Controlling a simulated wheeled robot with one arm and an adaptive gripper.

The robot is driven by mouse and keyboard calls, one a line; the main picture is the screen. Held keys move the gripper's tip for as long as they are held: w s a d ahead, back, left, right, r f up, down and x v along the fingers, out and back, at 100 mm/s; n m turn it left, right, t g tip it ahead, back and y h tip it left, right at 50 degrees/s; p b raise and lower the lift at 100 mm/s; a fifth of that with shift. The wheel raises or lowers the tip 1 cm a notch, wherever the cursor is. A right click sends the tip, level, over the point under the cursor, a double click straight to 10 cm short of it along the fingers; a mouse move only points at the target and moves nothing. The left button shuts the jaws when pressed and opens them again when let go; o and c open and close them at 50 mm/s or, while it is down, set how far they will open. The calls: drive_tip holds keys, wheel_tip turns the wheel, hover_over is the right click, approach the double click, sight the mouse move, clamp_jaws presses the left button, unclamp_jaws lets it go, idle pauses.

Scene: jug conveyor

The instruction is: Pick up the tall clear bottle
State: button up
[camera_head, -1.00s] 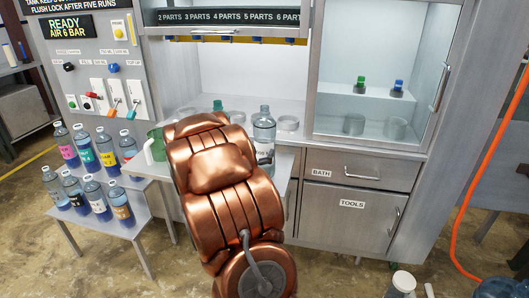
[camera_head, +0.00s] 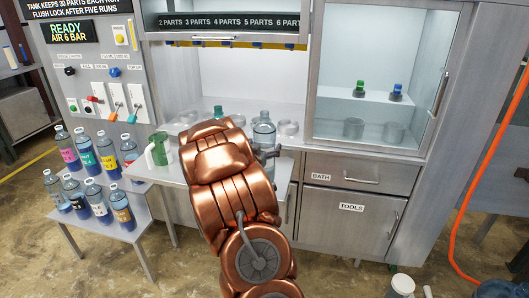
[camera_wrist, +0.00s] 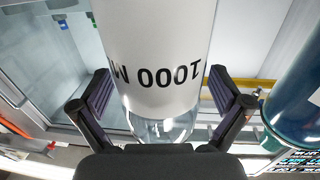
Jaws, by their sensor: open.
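The tall clear bottle (camera_head: 264,130) stands upright on the steel counter, just right of my arm in the head view; my arm and gripper hide part of its lower half. In the wrist view the clear bottle (camera_wrist: 158,60) fills the middle, with a white label whose print reads upside down. My gripper (camera_wrist: 160,105) is open, with one dark finger on each side of the bottle. Gaps show between the fingers and the bottle. In the head view only a small dark part of my gripper (camera_head: 271,153) shows beside the bottle.
Clear round dishes (camera_head: 288,128) sit behind the bottle. Several labelled bottles (camera_head: 93,195) stand on the left shelves. A glass-fronted cabinet (camera_head: 380,80) is on the right.

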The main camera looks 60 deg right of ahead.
sight(259, 140)
drive_tip(key=c, duration=1.3)
drive_tip(key=shift+r, duration=0.15)
drive_tip(key=shift+r, duration=0.6)
drive_tip(key=shift+w+a+r+b, duration=0.1)
drive_tip(key=shift+a+r+b, duration=0.2)
drive_tip(key=shift+r, duration=0.25)
drive_tip(key=shift+a+r+b, duration=0.2)
drive_tip(key=shift+a+r, duration=0.1)
drive_tip(key=shift+r, duration=0.25)
drive_tip(key=w+a+r+b, duration=0.1)
drive_tip(key=a, duration=1.3)
drive_tip(key=shift+w+a+r, duration=0.2)
drive_tip(key=shift+w+a, duration=0.15)
